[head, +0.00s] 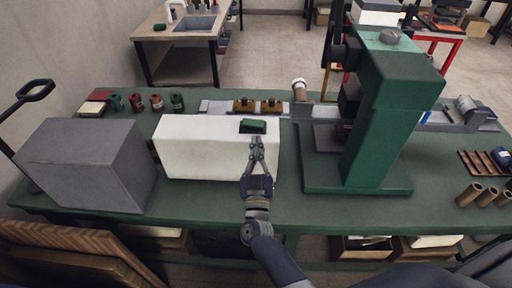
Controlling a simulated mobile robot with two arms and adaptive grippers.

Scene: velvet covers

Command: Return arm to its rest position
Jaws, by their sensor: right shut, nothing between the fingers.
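My right gripper (257,156) shows in the middle of the head view, above the front of the white block (200,150). Its fingers come together at the tips and hold nothing. A small green object (253,126) lies on a dark patch on top of the white block, just beyond the fingertips. Whether the tips touch it is hard to tell. The forearm runs down to the bottom edge of the view. My left gripper does not show.
A green workbench (290,210) carries a grey box (85,163) at left and a tall green machine (385,120) at right. Small spools (157,103) stand behind the white block. Brown cylinders (487,197) stand at far right. The bench front between block and machine is clear.

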